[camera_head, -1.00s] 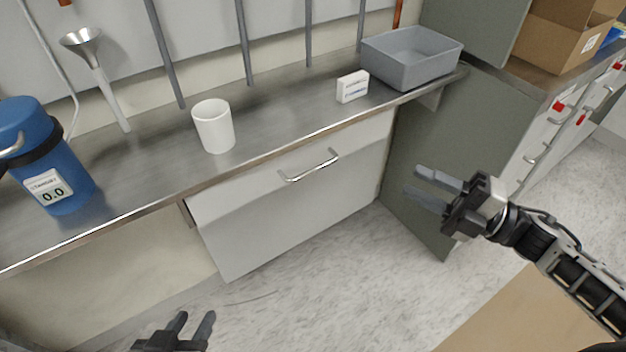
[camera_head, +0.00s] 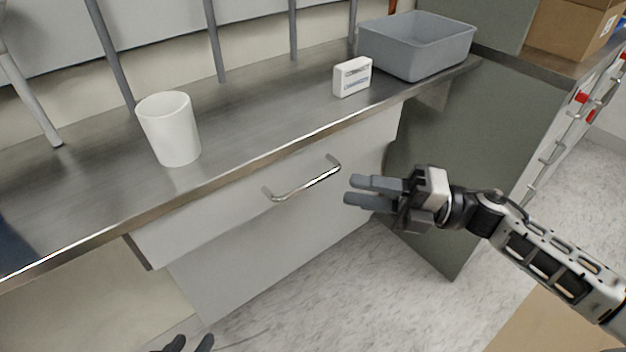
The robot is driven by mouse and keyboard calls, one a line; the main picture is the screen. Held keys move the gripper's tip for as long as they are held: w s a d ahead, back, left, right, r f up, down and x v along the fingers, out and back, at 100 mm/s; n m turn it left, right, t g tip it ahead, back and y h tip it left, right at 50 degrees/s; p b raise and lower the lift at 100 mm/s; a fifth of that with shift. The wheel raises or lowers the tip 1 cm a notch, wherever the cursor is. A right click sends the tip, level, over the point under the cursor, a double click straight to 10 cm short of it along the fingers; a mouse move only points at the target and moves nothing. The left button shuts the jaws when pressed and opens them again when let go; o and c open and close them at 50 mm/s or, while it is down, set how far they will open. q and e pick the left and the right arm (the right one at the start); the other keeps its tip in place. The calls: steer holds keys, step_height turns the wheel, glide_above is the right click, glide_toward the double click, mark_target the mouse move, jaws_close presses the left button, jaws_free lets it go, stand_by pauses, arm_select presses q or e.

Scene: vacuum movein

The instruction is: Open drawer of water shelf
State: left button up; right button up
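The white drawer (camera_head: 225,222) sits under the metal counter and looks shut. Its silver bar handle (camera_head: 303,182) is on the drawer's front face. My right gripper (camera_head: 350,190) is just right of the handle, apart from it, with its fingers pointing left toward it. Its two fingers are parted with a gap and hold nothing. My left gripper (camera_head: 190,345) is low at the bottom edge, far below the drawer. Only its two fingertips show, parted, with nothing seen between them; the rest is cut off.
On the steel counter (camera_head: 255,120) stand a white cup (camera_head: 169,128), a small white box (camera_head: 352,77) and a grey bin (camera_head: 418,45). A dark grey cabinet side (camera_head: 480,160) stands right of the drawer. The floor in front is clear.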

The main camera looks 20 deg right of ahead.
mark_target(313, 181)
steer(key=x, duration=0.8)
steer(key=shift+w, duration=0.1)
steer(key=shift+c, duration=0.2)
jaws_close()
